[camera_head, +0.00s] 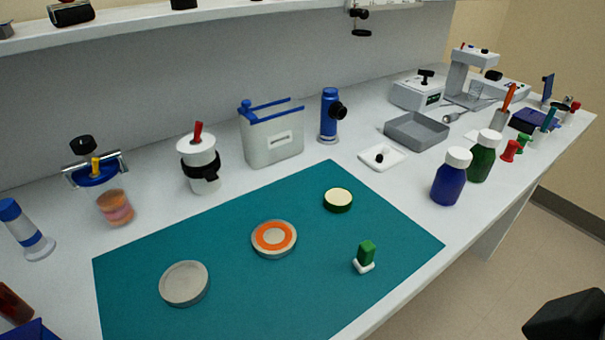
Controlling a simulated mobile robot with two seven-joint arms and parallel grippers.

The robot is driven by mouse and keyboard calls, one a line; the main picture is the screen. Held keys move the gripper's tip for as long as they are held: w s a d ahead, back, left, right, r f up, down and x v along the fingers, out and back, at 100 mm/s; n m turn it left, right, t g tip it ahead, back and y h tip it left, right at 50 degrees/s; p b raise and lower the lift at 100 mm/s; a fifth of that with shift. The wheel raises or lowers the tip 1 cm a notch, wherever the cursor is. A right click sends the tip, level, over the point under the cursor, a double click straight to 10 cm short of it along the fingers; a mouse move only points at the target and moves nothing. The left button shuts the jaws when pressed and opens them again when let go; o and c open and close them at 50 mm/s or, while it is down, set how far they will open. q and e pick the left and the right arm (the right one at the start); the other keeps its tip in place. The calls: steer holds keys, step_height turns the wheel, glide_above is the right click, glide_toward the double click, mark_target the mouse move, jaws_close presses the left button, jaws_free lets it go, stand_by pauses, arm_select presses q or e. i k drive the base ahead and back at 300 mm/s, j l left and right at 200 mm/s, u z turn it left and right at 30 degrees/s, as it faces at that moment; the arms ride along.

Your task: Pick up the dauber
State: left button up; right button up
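What looks like the dauber (366,256), a small piece with a green block handle and a white base, stands upright near the front right of the teal mat (300,303). A black part of mine, seemingly the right gripper (568,318), shows at the bottom right corner, beyond the bench's front edge. It is well apart from the dauber, and its fingers cannot be made out. My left gripper is not in view.
On the mat are a grey dish (184,283), an orange-ringed dish (274,238) and a green round tin (338,200). Blue (449,180) and green (484,157) bottles stand right of the mat. A white dish (382,157) and grey tray (416,131) lie behind. Mat around the dauber is clear.

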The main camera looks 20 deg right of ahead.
mark_target(364, 263)
steer(key=i+z, duration=0.2)
steer(key=z, duration=0.2)
steer(key=i+z, duration=0.2)
steer(key=z, duration=0.25)
steer(key=i+j+z, duration=0.1)
steer(key=z, duration=0.3)
steer(key=i, duration=0.05)
